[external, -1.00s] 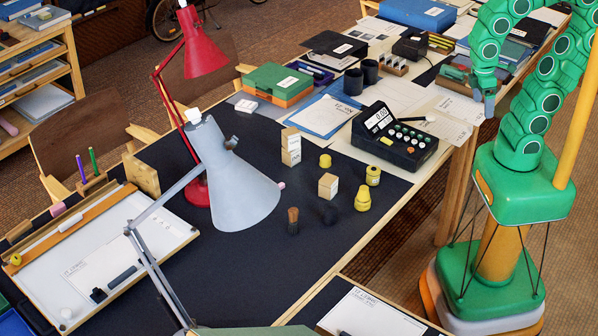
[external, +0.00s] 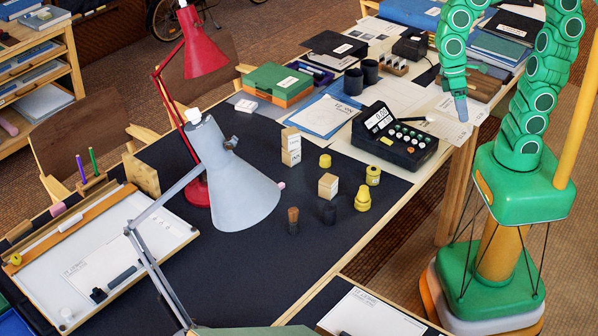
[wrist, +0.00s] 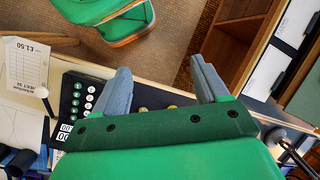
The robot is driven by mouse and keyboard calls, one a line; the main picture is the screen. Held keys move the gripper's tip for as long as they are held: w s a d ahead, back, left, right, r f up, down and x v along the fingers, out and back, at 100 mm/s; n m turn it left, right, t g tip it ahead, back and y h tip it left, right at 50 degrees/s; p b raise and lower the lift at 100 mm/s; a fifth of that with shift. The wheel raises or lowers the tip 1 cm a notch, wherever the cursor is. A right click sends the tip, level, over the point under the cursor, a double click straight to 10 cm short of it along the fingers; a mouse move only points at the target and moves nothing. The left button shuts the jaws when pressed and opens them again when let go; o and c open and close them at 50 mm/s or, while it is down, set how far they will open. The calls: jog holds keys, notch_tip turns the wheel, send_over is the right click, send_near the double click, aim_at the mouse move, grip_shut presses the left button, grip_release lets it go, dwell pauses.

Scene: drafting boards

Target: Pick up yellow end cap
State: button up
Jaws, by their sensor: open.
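Several small yellow pieces stand on the dark board. One is a short yellow cap (external: 325,160), one a short knob-like yellow piece (external: 373,175) by the calculator, and one a taller stepped yellow piece (external: 362,198). I cannot tell for certain which is the end cap. My gripper (external: 461,108) is in the air to the right of the calculator, well apart from them. In the wrist view my gripper (wrist: 160,82) is open and empty. Bits of yellow (wrist: 172,107) show just past its front edge, mostly hidden.
The black calculator (external: 395,139) stands between my gripper and the yellow pieces. A grey lamp (external: 232,180) leans over the board at left.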

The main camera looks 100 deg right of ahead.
jog(key=w+d+f+m+t+y, duration=0.1)
jog(key=w+d+f+m+y, duration=0.15)
jog(key=w, duration=0.55)
jog(key=w+d+f+m+y, duration=0.2)
jog(key=w+d+m+y, duration=0.15)
jog(key=w, duration=0.55)
jog(key=w+d+f+m+t+y, duration=0.15)
jog(key=w+m, duration=0.25)
jog(key=w, duration=0.4)
jog(key=m+t+y, duration=0.2)
jog(key=m+t, duration=0.4)
jog(key=m, duration=0.4)
send_near(325, 156)
jog(key=a+f, duration=0.2)
jog(key=shift+w+a, duration=0.35)
jog(key=shift+w, duration=0.05)
jog(key=shift+w+a+f, duration=0.1)
jog(key=shift+w+a, duration=0.15)
jog(key=shift+a, duration=0.3)
jog(key=shift+x, duration=3.05)
jog(key=shift+d, duration=0.1)
jog(key=c, duration=1.1)
